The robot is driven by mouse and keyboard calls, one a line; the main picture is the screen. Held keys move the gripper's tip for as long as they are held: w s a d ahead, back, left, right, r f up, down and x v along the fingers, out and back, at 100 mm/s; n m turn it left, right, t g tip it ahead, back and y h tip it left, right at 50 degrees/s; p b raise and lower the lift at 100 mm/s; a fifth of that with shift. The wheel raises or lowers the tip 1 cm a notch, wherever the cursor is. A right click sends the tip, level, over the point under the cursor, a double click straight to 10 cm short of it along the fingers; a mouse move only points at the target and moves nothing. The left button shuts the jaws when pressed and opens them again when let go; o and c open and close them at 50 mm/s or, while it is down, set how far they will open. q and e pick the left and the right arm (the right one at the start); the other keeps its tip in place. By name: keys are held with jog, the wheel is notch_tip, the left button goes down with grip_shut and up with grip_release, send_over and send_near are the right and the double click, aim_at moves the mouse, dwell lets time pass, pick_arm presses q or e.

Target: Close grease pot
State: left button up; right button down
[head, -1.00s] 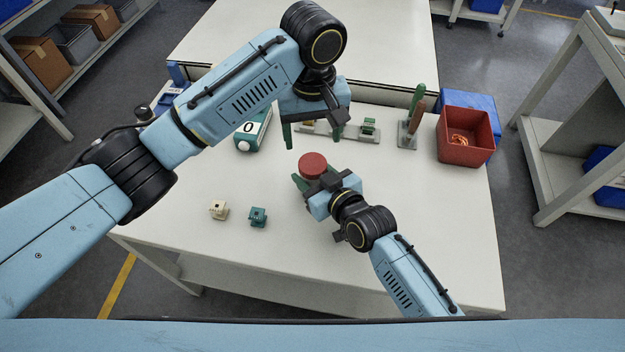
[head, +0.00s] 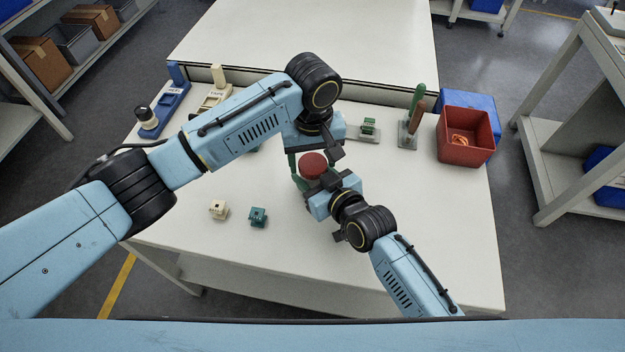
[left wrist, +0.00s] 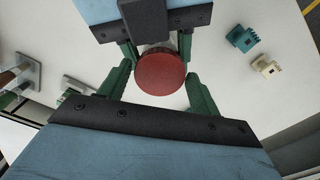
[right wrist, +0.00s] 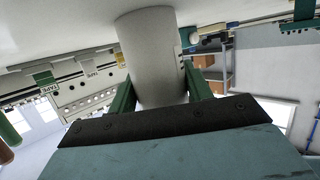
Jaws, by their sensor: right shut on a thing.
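The grease pot has a round red lid (head: 313,165) on top, seen from above in the head view. The lid also shows between the left fingers in the left wrist view (left wrist: 160,72). The pot's pale cylindrical body (right wrist: 152,55) stands between the right fingers in the right wrist view. My right gripper (head: 308,181) is shut on the pot body from the near side. My left gripper (left wrist: 163,84) is open over the lid, one finger on each side, with gaps visible. Whether the lid is seated or loose cannot be seen.
A cream connector (head: 218,209) and a teal connector (head: 258,217) lie at the front left. A red bin (head: 466,140) and a tool holder (head: 408,136) stand at the right. A blue device (head: 165,110) is at the back left. The front right table is clear.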

pick_arm(q)
jog(key=c, duration=0.8)
jog(key=shift+o, duration=0.2)
jog(key=m, duration=0.4)
jog(key=shift+m, duration=0.3)
jog(key=o, duration=1.2)
jog(key=shift+c, duration=0.2)
notch_tip(320, 180, up, 12)
